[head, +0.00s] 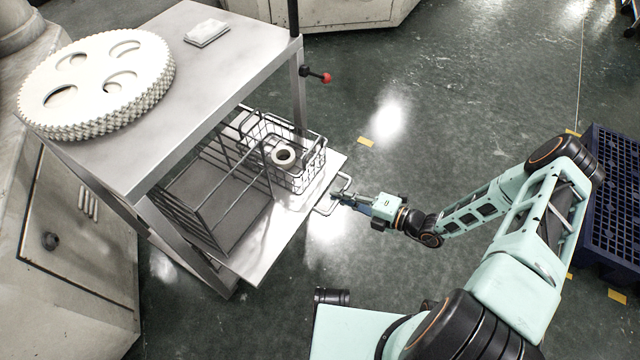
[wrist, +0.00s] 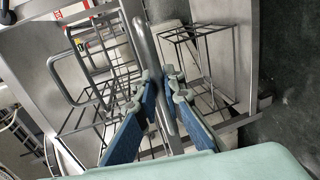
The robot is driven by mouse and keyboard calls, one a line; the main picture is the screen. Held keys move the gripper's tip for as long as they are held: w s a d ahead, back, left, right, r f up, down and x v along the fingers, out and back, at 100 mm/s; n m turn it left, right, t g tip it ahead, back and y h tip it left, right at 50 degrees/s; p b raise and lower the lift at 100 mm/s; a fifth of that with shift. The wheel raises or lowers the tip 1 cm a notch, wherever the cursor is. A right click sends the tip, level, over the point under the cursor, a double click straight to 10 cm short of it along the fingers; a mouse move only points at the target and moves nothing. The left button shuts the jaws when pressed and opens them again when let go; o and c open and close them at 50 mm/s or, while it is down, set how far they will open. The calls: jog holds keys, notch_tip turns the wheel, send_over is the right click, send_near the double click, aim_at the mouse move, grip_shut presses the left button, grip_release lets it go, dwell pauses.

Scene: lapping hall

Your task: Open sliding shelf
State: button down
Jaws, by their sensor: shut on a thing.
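The sliding shelf (head: 262,254) is a pale metal plate low in the metal stand, and its front part sticks out past the tabletop. A bent-bar handle (head: 324,211) is on its front edge. My gripper (head: 340,197) is at this handle, to the right of the shelf. In the wrist view the two blue fingers of my gripper (wrist: 164,84) lie on either side of the grey handle bar (wrist: 142,42) and are shut on it. The fingers hide part of the bar.
A wire basket (head: 312,172) with a pale ring (head: 284,156) and a wire rack (head: 190,214) are on the shelf. A large toothed disc (head: 98,80) lies on the tabletop (head: 215,68). A red-knobbed lever (head: 326,78) juts from the post. A dark blue pallet (head: 608,200) is at right.

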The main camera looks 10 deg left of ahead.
jog(key=shift+f+v, duration=0.25)
jog(key=shift+v, duration=0.95)
jog(key=shift+f+v, duration=0.25)
jog(key=shift+v, duration=1)
jog(key=shift+d, duration=0.1)
jog(key=c, duration=2)
grip_release()
jog(key=v, duration=1.2)
jog(key=shift+s, duration=0.1)
jog(key=shift+f, duration=0.1)
